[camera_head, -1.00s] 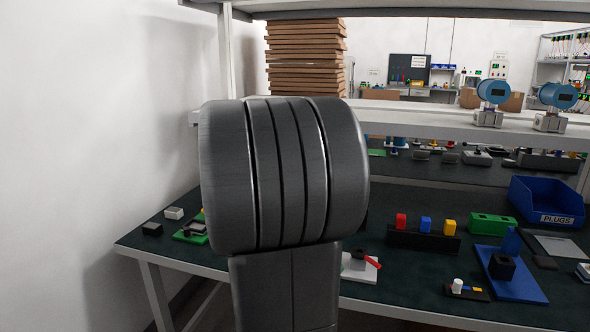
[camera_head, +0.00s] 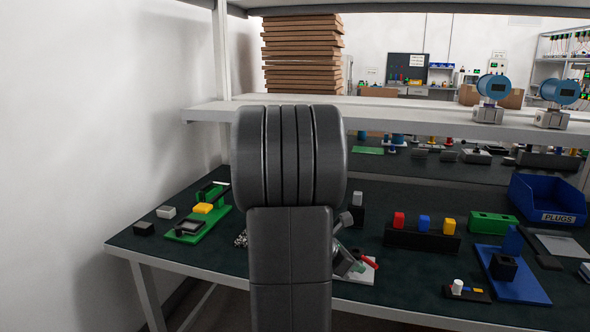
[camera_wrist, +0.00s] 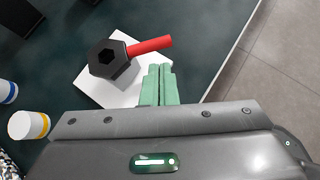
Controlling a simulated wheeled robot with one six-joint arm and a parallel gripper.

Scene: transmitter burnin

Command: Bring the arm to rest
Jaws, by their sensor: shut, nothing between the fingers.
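My gripper (camera_wrist: 157,84) shows in the wrist view with its two green fingers together and nothing between them. It is over the table, close to a black hexagonal socket (camera_wrist: 108,58) with a red handle (camera_wrist: 150,45) on a white plate (camera_wrist: 82,84). I cannot tell the height of the fingers above the plate. In the head view my dark arm (camera_head: 290,160) stands upright in the middle and hides part of the table. My gripper (camera_head: 358,266) shows partly to its right, beside the red handle (camera_head: 369,260).
A dark table (camera_head: 400,290) carries a green fixture (camera_head: 200,222) at left, a block rack (camera_head: 422,238), a blue plate stand (camera_head: 515,283) and a blue PLUGS bin (camera_head: 548,200) at right. A white shelf (camera_head: 420,121) runs above. The floor (camera_wrist: 275,85) beyond the table edge is clear.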

